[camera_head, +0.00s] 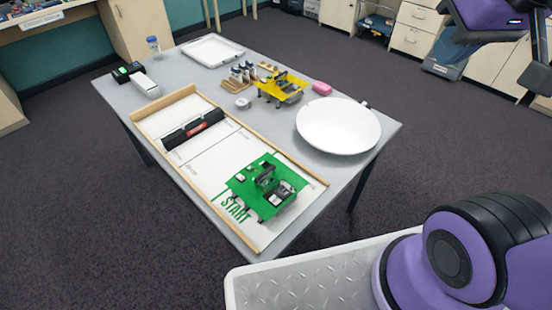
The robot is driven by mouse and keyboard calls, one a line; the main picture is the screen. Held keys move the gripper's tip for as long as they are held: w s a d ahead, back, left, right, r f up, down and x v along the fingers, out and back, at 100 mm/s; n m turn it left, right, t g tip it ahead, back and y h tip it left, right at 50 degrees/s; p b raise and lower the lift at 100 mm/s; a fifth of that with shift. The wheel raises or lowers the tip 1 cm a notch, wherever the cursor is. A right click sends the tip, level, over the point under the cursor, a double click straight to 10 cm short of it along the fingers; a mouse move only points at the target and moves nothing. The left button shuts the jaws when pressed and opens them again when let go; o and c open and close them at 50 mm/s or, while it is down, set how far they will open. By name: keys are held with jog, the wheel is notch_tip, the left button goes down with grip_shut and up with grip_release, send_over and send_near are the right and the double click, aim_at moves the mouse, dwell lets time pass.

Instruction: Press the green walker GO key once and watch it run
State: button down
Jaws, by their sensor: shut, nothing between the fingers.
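The green walker (265,187) stands on the white track board (205,160), at the end printed START in green. It has a green deck, dark legs and dark parts on top. A small light block shows on its deck; I cannot make out which part is the GO key. My gripper (537,76) is at the top right edge of the view, partly cut off by the frame. It is shut and empty, well to the right of the table and apart from the walker.
Wooden rails edge the board, and a black bar with a red label (193,130) lies across it.

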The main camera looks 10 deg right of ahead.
jog(key=shift+d, duration=0.2)
jog(key=w+a+f+n, duration=0.2)
jog(key=w+a+f, duration=0.2)
jog(key=w+f, duration=0.5)
jog(key=w+a+f+n, duration=0.1)
jog(key=w+a+f, duration=0.35)
jog(key=w, duration=0.85)
jog(key=w+a+f+n+g+y, duration=0.1)
jog(key=a+f+y, duration=0.3)
jog(key=a+f, duration=0.5)
jog(key=w+a+f+g+y, duration=0.1)
jog(key=w+a+f+y, duration=0.3)
jog(key=a+f, duration=0.5)
jog(key=shift+f+n+y, duration=0.3)
jog(key=shift+f+n, duration=0.1)
jog(key=shift+f, duration=2.25)
jog(key=shift+d+f, duration=0.1)
